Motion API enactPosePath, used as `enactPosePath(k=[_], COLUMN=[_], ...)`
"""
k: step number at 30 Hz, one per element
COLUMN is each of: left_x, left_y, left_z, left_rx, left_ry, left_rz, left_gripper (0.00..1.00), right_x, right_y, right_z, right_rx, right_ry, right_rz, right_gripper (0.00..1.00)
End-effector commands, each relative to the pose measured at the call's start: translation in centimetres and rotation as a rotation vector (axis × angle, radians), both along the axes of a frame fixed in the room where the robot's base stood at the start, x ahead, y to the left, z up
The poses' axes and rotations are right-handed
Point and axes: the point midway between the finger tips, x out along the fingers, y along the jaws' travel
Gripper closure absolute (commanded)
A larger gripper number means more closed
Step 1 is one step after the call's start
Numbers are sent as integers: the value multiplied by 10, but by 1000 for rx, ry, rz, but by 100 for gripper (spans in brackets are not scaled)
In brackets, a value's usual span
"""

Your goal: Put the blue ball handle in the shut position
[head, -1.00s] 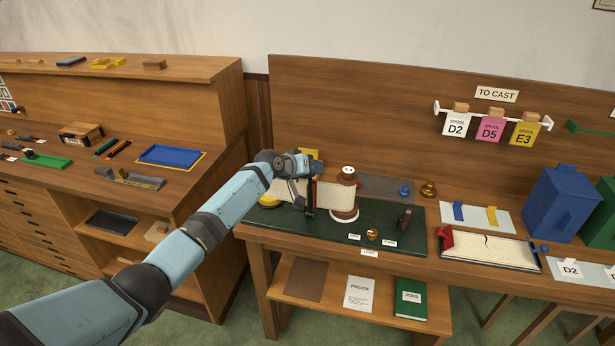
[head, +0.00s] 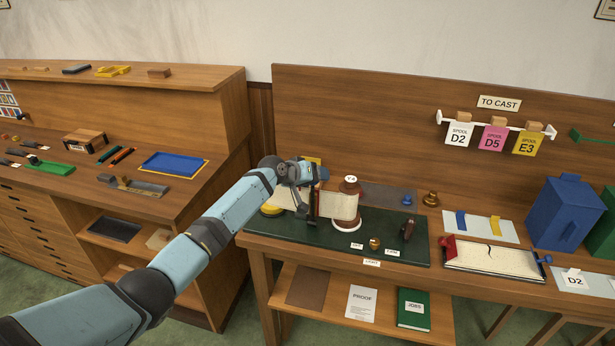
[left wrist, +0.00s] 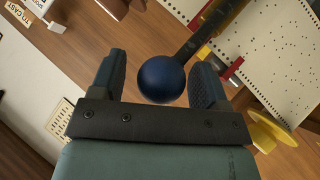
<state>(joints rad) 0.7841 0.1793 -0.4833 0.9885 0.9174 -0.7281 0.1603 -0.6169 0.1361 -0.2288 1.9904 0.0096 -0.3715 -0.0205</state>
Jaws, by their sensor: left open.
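The blue ball (left wrist: 162,80) sits on the end of a dark lever (left wrist: 207,38) in the left wrist view. The lever runs up and right from the ball. My left gripper (left wrist: 161,62) is open, with one finger on each side of the ball. I cannot tell whether either finger touches it. In the head view my left gripper (head: 312,173) is at the caster, beside the cream paper strip (head: 342,205) and the brown-topped spool (head: 350,184). The ball cannot be made out clearly there. My right gripper is not in view.
The caster stands on a dark green mat (head: 290,233) on the wooden bench. Small pieces, a brass knob (head: 375,243) and a dark handle (head: 408,229), stand at the mat's right. A blue box (head: 560,212) stands farther right. A yellow disc (left wrist: 275,128) lies beside the right finger.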

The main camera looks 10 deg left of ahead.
Motion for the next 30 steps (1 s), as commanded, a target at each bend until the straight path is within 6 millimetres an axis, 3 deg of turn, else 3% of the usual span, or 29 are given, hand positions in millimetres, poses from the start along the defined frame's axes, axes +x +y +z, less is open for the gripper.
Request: enactPosePath(k=[5, 18, 30], left_x=[-12, -76, -92], left_y=[10, 57, 68], left_z=[9, 58, 72], left_rx=[0, 3, 0], left_ry=[-2, -2, 2], left_rz=[-1, 0, -1], left_gripper=[31, 31, 31], right_x=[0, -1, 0], right_y=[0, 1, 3], right_z=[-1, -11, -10], right_rx=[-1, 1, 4], right_ry=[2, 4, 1], right_rz=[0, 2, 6], right_gripper=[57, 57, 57])
